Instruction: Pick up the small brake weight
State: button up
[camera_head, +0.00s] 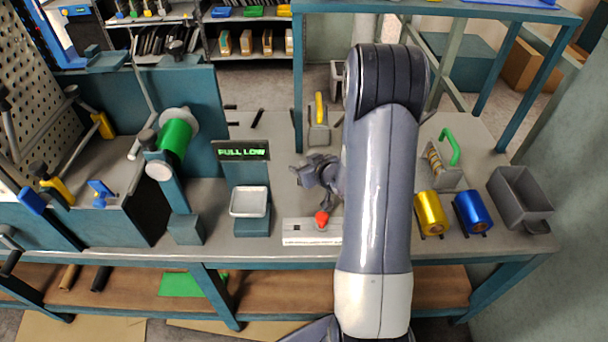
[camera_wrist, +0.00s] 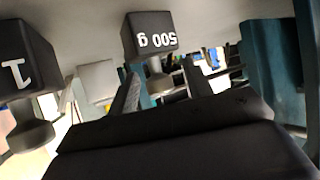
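In the wrist view, a small dark block weight marked "500 g" (camera_wrist: 150,38) shows upside down at top centre, with a round knob on a short neck. My gripper (camera_wrist: 160,68) is open, its two fingers on either side of the knob with visible gaps. I cannot tell how far the knob reaches between them. A larger dark weight marked "1" (camera_wrist: 22,70), also with a knob, is at the left, partly cut off. In the head view I cannot make out either weight; my arm covers part of the bench there.
In the head view, a "FULL LOW" display (camera_head: 243,151) stands over a white tray (camera_head: 249,202). A pale plate with a red knob (camera_head: 321,218) lies near the front edge. Gold (camera_head: 430,212) and blue (camera_head: 472,211) rolls and a grey bin (camera_head: 520,200) are at the right.

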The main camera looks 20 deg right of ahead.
grip_shut()
dwell(0.3)
jog(key=shift+r, duration=0.15)
